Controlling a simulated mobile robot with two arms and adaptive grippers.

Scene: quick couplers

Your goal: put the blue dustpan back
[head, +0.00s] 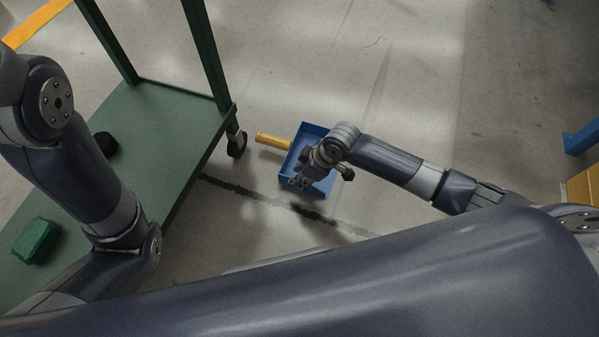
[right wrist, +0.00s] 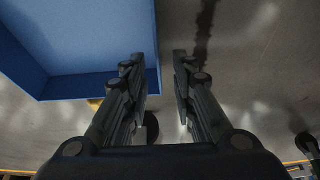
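The blue dustpan (head: 291,166) with a yellow handle (head: 271,141) appears on the floor right of the green cart in the head view; its handle points left. In the right wrist view its blue pan (right wrist: 85,35) fills the upper left. My right gripper (head: 299,181) is over the pan in the head view and hides part of it. In the right wrist view the fingers (right wrist: 160,75) are apart, with the pan's right edge showing in the gap near the left finger. Contact cannot be told. My left gripper is not in view; only its arm shows.
A green cart (head: 165,112) stands at the left, with a green block (head: 36,241) and a black item (head: 105,144) on its shelf. Its caster (head: 237,144) is near the handle. A dark streak (head: 315,214) crosses the floor. Open floor lies beyond the dustpan.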

